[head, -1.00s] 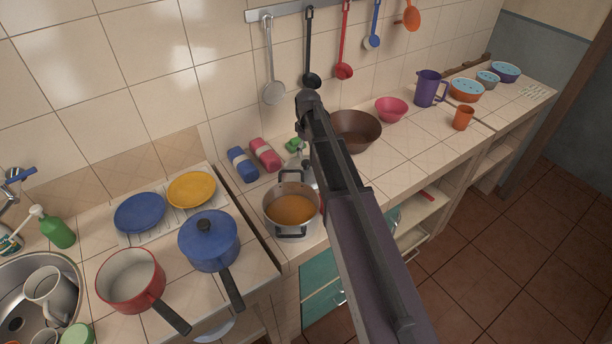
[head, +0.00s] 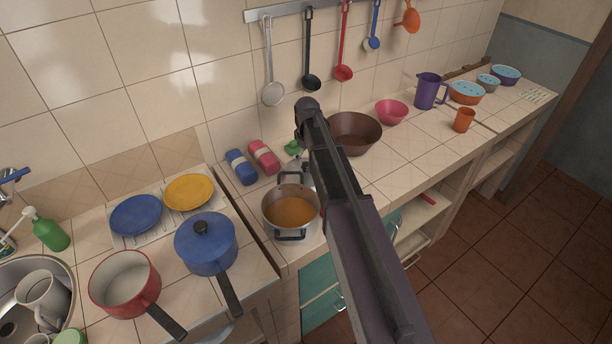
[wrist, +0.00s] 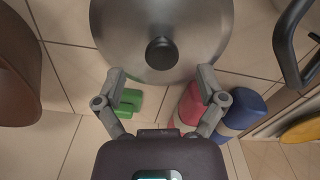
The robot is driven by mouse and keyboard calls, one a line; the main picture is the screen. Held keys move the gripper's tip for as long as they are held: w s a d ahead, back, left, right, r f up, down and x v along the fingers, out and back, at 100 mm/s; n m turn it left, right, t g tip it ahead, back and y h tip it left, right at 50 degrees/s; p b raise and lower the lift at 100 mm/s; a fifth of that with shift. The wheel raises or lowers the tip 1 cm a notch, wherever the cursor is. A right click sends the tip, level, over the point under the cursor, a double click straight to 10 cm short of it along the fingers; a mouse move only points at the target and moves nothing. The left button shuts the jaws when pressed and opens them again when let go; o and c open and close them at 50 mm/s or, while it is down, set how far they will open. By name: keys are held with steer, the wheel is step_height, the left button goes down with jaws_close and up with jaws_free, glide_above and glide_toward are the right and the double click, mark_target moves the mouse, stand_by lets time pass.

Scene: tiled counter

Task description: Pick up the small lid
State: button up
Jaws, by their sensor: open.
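A round steel lid (wrist: 190,22) with a black knob (wrist: 162,53) fills the top middle of the wrist view. My gripper (wrist: 162,74) is open and empty. Its two fingers reach toward the lid's near edge, one on each side, with the knob lying between and beyond the tips. I cannot tell whether the fingers touch the lid. In the head view my arm hides most of the area around the lid and gripper.
A pot of orange soup (head: 291,211) stands close to my arm. A blue roll (head: 241,167), a red roll (head: 264,157) and a green object (wrist: 130,100) lie near the wall. A brown bowl (head: 357,132) is to the right. Utensils hang above.

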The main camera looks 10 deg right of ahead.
mark_target(307, 165)
steer(key=shift+f+b, duration=1.8)
steer(key=shift+f, duration=0.25)
steer(key=shift+s, duration=0.1)
jaws_close()
